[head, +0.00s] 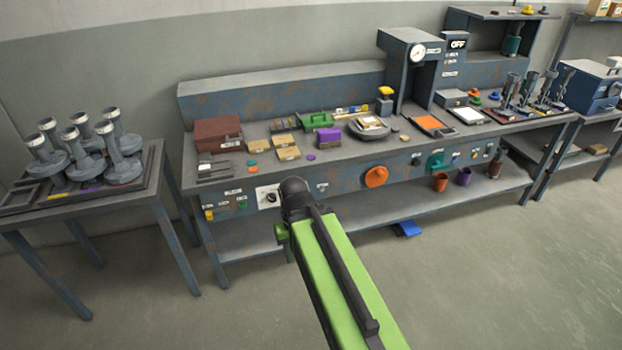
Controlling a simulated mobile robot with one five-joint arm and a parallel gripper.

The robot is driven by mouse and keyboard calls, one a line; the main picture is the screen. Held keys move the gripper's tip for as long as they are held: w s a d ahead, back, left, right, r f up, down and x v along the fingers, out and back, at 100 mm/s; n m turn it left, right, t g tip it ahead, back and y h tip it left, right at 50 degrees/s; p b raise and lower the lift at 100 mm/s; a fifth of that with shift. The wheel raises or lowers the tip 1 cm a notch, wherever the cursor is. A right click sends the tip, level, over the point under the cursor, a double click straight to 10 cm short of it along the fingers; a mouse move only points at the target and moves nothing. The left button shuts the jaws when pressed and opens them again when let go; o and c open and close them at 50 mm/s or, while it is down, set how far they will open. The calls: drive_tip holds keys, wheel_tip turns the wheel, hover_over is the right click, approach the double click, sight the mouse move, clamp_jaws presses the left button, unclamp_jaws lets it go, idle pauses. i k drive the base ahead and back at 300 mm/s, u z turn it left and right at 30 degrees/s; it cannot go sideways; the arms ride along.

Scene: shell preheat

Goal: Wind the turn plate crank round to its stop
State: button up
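A round grey plate (352,127), which looks like the turn plate, sits on the middle of the bench top with a pale block on it. Below it on the bench's front panel is a round orange part (375,177), probably the crank; its handle and turn position are too small to make out. My green arm reaches up from the bottom of the head view and ends in a dark joint left of the orange part, apart from it in the picture. My gripper does not show; it seems hidden behind the arm.
The long bench (340,150) holds a brown box (218,134), a green block (327,137) and a press with a gauge (404,65). A side table (85,206) at left carries several grey funnel-like parts. A blue item (408,229) lies low under the bench. The floor in front is clear.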

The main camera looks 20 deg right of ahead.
sight(376, 176)
drive_tip(key=i, duration=1)
drive_tip(key=u, duration=0.05)
